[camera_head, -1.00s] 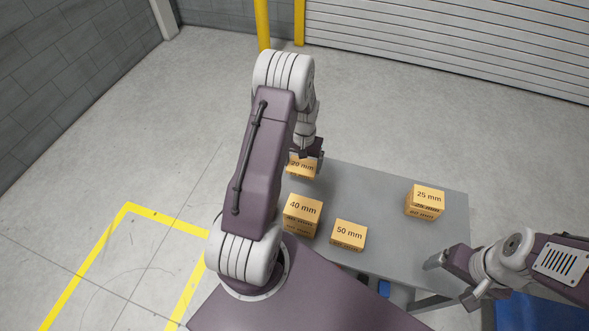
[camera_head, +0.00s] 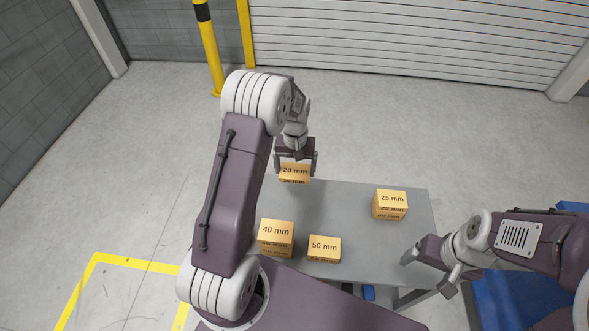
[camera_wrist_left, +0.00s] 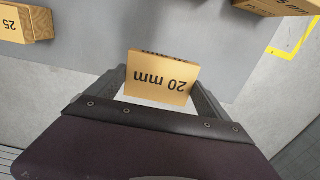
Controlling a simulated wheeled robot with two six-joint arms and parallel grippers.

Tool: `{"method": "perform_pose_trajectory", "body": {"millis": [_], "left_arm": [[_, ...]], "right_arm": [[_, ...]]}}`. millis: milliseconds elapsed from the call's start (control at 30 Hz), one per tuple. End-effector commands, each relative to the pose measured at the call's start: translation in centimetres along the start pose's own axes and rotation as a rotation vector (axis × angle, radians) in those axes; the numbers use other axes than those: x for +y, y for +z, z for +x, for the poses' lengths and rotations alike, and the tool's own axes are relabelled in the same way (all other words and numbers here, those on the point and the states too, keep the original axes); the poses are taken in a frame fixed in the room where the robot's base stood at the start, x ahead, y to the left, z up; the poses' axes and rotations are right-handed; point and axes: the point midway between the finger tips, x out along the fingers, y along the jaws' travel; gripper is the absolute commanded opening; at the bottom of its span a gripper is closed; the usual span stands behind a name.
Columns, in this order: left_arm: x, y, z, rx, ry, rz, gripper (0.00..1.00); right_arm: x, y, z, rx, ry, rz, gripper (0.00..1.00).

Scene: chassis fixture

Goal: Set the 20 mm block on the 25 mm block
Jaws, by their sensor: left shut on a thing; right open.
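My left gripper (camera_head: 296,163) is shut on the 20 mm block (camera_head: 294,175), a tan block with black lettering, by the table's far edge. The left wrist view shows the 20 mm block (camera_wrist_left: 161,78) between the two fingers, apart from other blocks; its exact height is unclear. The 25 mm block (camera_head: 391,198) is at the right of the table, apparently on top of another block whose label I cannot read. It also shows in the upper left corner of the left wrist view (camera_wrist_left: 14,22). My right gripper (camera_head: 412,264) is open and empty near the table's right front.
The table between the 20 mm and 25 mm blocks is clear. My left arm hides the table's left side.

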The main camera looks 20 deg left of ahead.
Motion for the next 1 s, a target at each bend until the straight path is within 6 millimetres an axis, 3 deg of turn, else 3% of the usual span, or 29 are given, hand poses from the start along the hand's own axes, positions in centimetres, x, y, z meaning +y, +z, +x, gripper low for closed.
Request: {"method": "perform_pose_trajectory", "body": {"millis": [33,400,1000], "left_arm": [[0.0,0.0,-1.5,0.001,0.000,0.000,0.49],[0.0,0.0,-6.8,0.000,0.000,0.000,0.49],[0.0,0.0,-6.8,0.000,0.000,-0.014,0.49]], "right_arm": [[0.0,-0.1,-1.4,0.000,0.000,0.000,0.85],[-0.1,-0.6,-6.1,0.000,0.000,0.000,0.85],[-0.1,-0.6,-6.0,0.000,0.000,0.000,0.85]]}}
